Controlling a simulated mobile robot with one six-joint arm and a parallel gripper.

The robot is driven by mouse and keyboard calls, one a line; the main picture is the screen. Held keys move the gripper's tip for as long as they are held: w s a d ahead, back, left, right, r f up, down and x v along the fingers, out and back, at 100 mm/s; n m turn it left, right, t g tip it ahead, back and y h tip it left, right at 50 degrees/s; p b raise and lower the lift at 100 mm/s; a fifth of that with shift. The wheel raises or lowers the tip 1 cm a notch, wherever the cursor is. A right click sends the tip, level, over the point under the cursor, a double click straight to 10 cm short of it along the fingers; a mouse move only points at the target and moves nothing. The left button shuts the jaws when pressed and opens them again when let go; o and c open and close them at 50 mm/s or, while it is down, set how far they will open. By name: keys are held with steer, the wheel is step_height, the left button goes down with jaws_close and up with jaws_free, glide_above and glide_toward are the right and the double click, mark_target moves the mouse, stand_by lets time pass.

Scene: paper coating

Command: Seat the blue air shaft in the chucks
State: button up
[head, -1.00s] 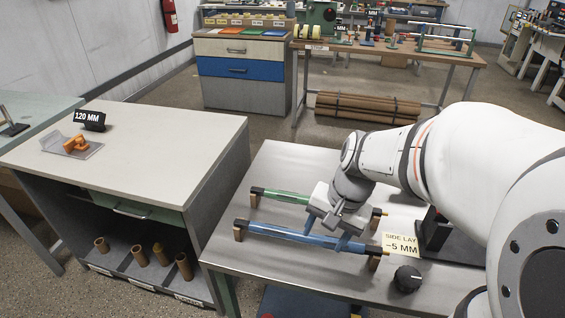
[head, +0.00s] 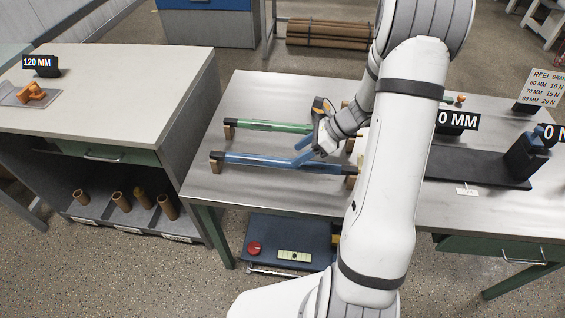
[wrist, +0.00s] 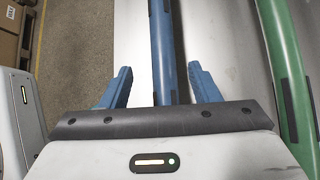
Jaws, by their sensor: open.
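The blue air shaft (head: 255,160) lies on wooden support blocks on the metal bench (head: 245,95). Its right part is behind my gripper and arm. My gripper (head: 301,154) is open at the shaft's right half, with blue fingers. In the wrist view the blue shaft (wrist: 162,45) runs lengthwise between the two spread fingers (wrist: 160,80), with a gap on each side. A dark stand with an upright block (head: 528,156) stands at the right of the bench, partly hidden by my arm. I cannot make out chucks on it clearly.
A green shaft (head: 262,126) lies parallel behind the blue one, and close on the right in the wrist view (wrist: 286,70). A cabinet with a pale top (head: 130,95) is at left, with a 120 MM sign (head: 41,64). The bench's front left is clear.

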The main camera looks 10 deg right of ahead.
mark_target(287, 159)
steer(key=x, duration=0.6)
steer(key=shift+w, duration=0.25)
steer(key=shift+c, duration=0.4)
jaws_close()
